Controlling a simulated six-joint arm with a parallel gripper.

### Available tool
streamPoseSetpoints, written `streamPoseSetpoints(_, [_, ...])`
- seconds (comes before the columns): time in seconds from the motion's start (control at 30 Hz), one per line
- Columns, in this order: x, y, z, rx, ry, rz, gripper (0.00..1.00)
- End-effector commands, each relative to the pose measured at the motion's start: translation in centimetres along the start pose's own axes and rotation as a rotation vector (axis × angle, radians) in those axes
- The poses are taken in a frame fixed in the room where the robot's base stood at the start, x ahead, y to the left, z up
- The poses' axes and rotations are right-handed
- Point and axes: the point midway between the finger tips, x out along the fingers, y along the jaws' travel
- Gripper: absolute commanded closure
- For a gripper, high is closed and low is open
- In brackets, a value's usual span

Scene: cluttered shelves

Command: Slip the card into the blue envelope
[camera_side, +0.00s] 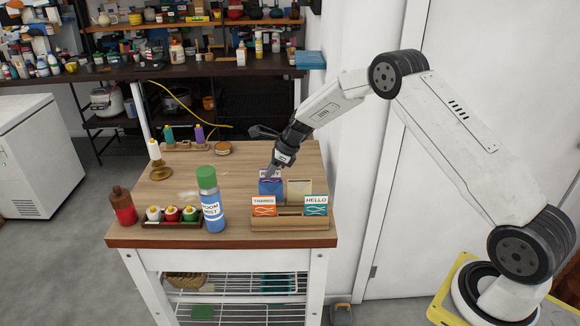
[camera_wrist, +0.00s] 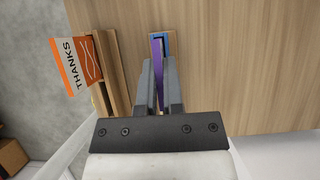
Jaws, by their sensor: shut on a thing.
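My gripper (camera_side: 273,172) points down over the blue envelope (camera_side: 271,188), which stands upright on the table behind the card rack. In the wrist view my gripper (camera_wrist: 159,95) is shut on a thin purple card (camera_wrist: 158,62), seen nearly edge-on. The blue envelope's edge (camera_wrist: 170,40) shows close beside the card's far end. In the side view the card's pale top strip (camera_side: 265,174) shows at the envelope's top, partly hidden by the fingers. How far the card sits inside the envelope I cannot tell.
A tan envelope (camera_side: 299,187) stands right of the blue one. In front, a wooden rack (camera_side: 291,224) holds a THANKS card (camera_side: 264,206) and a HELLO card (camera_side: 316,206). The table's back right is clear.

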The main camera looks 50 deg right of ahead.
Motion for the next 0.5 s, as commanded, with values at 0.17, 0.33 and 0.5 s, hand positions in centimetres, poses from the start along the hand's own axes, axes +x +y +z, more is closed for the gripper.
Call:
streamPoseSetpoints(0.17, [0.30, -0.01, -0.17, 0.001, 0.000, 0.000, 1.00])
streamPoseSetpoints(0.33, [0.57, 0.00, -0.33, 0.001, 0.000, 0.000, 1.00])
streamPoseSetpoints(0.5, [0.83, 0.00, -0.47, 0.000, 0.000, 0.000, 1.00])
